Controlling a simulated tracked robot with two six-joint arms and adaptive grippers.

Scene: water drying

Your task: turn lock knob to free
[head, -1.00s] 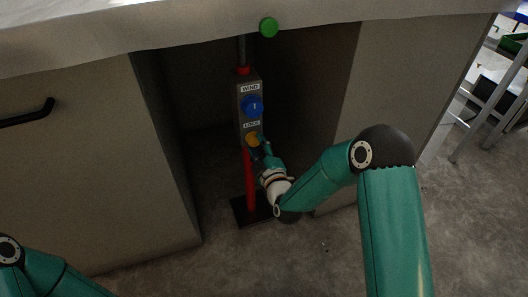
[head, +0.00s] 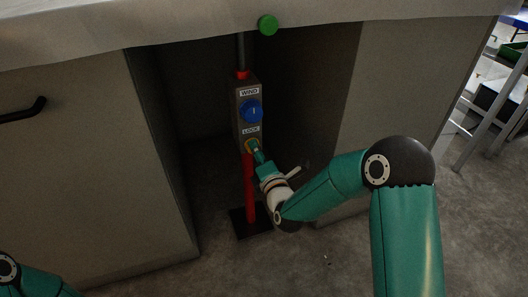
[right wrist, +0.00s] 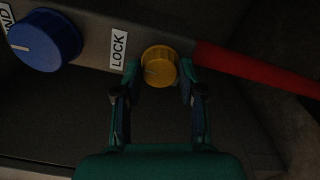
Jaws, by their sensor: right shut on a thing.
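The yellow lock knob (right wrist: 158,66) sits on a grey control box (head: 242,92) below the LOCK label (right wrist: 118,48). Its pointer line shows in the right wrist view. My right gripper (right wrist: 158,75) has one finger on either side of the knob and is shut on it. In the head view the right gripper (head: 254,150) partly covers the knob. The blue WIND knob (head: 251,111) sits above the lock knob on the same box. My left gripper is out of view; only part of the left arm shows at the lower left.
A red post (head: 249,185) carries the box above a black base plate (head: 243,224) on the floor. Grey cabinets (head: 110,150) flank the recess on both sides.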

